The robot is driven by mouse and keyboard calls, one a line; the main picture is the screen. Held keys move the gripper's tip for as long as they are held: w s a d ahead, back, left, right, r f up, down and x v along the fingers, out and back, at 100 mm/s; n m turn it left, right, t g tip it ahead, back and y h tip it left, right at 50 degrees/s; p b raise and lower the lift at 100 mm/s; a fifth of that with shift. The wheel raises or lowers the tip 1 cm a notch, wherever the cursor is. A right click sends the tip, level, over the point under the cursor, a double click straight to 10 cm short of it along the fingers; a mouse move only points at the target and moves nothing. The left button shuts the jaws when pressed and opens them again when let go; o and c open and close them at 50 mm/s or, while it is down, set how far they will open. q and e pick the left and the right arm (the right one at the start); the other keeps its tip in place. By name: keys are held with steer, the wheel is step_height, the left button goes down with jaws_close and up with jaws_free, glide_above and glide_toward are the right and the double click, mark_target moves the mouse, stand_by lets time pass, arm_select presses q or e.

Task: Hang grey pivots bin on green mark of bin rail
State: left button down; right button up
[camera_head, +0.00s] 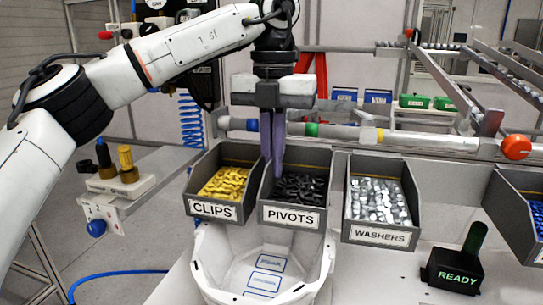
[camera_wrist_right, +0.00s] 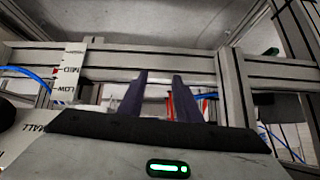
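The grey pivots bin (camera_head: 322,190), full of black pivots, stands in line between the clips and washers bins, front label facing me. Its back is below the green mark (camera_head: 312,129) of the bin rail (camera_head: 345,132); whether it is seated on the rail is unclear. My left gripper (camera_head: 273,168) points straight down at its left wall, with purple fingers close together about the rim; one finger reaches inside and the other is partly hidden. My right gripper (camera_wrist_right: 158,80) shows only in the right wrist view, fingers apart with nothing between them.
The clips bin (camera_head: 211,211) is close on the left, the washers bin (camera_head: 378,236) on the right. A black READY box (camera_head: 453,270) stands at right.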

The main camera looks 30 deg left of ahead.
stand_by(0.3)
arm_select(q)
steer(key=c, duration=1.9)
jaws_free()
step_height(320, 180, up, 10)
steer(key=shift+p, duration=0.5)
steer(key=shift+r, duration=0.15)
